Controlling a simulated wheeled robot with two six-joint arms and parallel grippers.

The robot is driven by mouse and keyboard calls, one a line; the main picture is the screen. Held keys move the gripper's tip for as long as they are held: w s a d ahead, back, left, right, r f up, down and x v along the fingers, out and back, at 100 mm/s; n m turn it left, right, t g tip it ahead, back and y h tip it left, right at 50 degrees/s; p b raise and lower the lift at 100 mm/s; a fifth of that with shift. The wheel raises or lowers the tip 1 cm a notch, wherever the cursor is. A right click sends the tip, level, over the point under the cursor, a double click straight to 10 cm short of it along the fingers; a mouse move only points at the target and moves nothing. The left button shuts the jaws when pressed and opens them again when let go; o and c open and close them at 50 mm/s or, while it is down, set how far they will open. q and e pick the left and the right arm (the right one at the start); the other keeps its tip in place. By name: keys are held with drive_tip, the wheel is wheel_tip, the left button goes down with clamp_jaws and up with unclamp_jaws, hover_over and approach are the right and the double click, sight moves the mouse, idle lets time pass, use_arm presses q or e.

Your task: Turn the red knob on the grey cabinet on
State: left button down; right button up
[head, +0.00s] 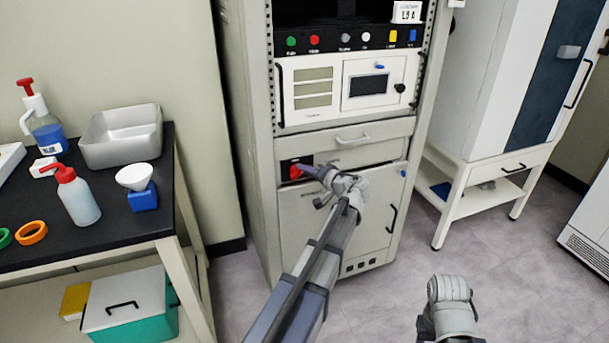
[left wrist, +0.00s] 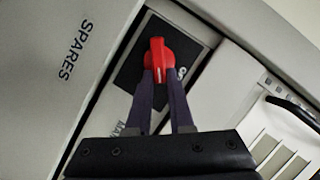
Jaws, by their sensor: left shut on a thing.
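The red knob (head: 295,172) sits on a black plate on the front of the grey cabinet (head: 310,225), below a drawer. In the left wrist view the red knob (left wrist: 157,62) shows between the two dark fingers of my left gripper (left wrist: 157,78), which is shut on its handle. In the head view my left gripper (head: 306,170) reaches the knob from the right. The fingers partly cover the knob's face. A part of my right arm shows at the bottom right of the head view, but its gripper fingers are not visible.
A black-topped table (head: 100,215) with bottles and a metal tray (head: 120,135) stands left of the cabinet. A white cabinet on a stand (head: 480,165) is at the right. The floor between is clear.

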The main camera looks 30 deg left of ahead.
use_arm(q)
drive_tip(key=shift+w+f+m+y+b, duration=0.1)
drive_tip(key=shift+f+m+y+b, duration=0.3)
drive_tip(key=shift+m+b, duration=0.65)
drive_tip(key=shift+w+f+m+y+b, duration=0.15)
drive_tip(key=shift+m+y+b, duration=0.45)
drive_tip(key=shift+m+b, duration=0.4)
drive_tip(key=shift+w+f+m+y+b, duration=0.1)
drive_tip(key=shift+f+m+y+b, duration=0.3)
drive_tip(key=shift+m+b, duration=0.6)
drive_tip(key=shift+r, duration=0.15)
drive_tip(key=c, duration=0.9)
unclamp_jaws()
drive_tip(key=shift+s, duration=0.1)
drive_tip(key=shift+o, duration=0.5)
drive_tip(key=shift+a, duration=0.15)
drive_tip(key=v, duration=0.8)
